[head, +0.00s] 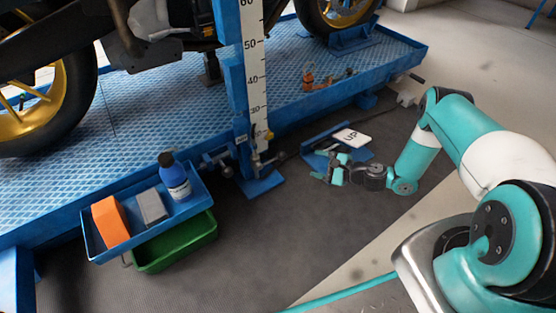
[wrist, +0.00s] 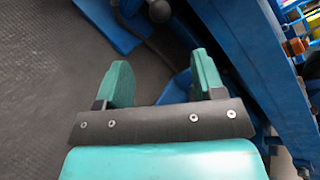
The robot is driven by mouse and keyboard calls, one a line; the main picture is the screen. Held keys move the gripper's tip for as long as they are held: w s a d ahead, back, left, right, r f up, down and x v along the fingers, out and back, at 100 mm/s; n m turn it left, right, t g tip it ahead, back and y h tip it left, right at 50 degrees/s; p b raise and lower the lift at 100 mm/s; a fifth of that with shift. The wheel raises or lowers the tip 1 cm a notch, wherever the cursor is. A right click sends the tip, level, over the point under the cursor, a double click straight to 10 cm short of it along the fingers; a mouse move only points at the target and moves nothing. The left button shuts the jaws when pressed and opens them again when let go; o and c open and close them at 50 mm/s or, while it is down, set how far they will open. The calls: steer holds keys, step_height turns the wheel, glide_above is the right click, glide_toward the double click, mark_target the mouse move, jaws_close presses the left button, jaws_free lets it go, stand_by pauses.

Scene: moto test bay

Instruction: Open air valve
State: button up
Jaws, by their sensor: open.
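No part is plainly marked as the air valve. Small metal fittings with a lever-like piece (head: 262,160) sit at the foot of the blue post, too small to make out clearly. A grey ball knob (wrist: 158,10) shows at the top edge of the wrist view, with a dark hose running down from near it. My gripper (head: 326,168) is low above the dark floor, right of the post's foot and in front of a blue unit with a white "UP" card (head: 352,138). In the wrist view its two green fingers (wrist: 163,78) are apart with nothing between them.
The blue lift platform (head: 330,80) carries a motorcycle. A blue tray (head: 103,250) holds an orange block (head: 110,220), a grey block (head: 150,207) and a blue bottle (head: 175,178). A green bin (head: 180,245) is below it. The floor (head: 270,235) in front is clear.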

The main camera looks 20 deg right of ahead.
mark_target(278, 153)
steer(key=b+x, duration=0.8)
steer(key=x, duration=0.7)
steer(key=shift+a+f, duration=0.15)
steer(key=shift+w+a, duration=0.3)
steer(key=shift+w, duration=0.15)
steer(key=c, duration=1)
steer(key=shift+d, duration=0.15)
jaws_close()
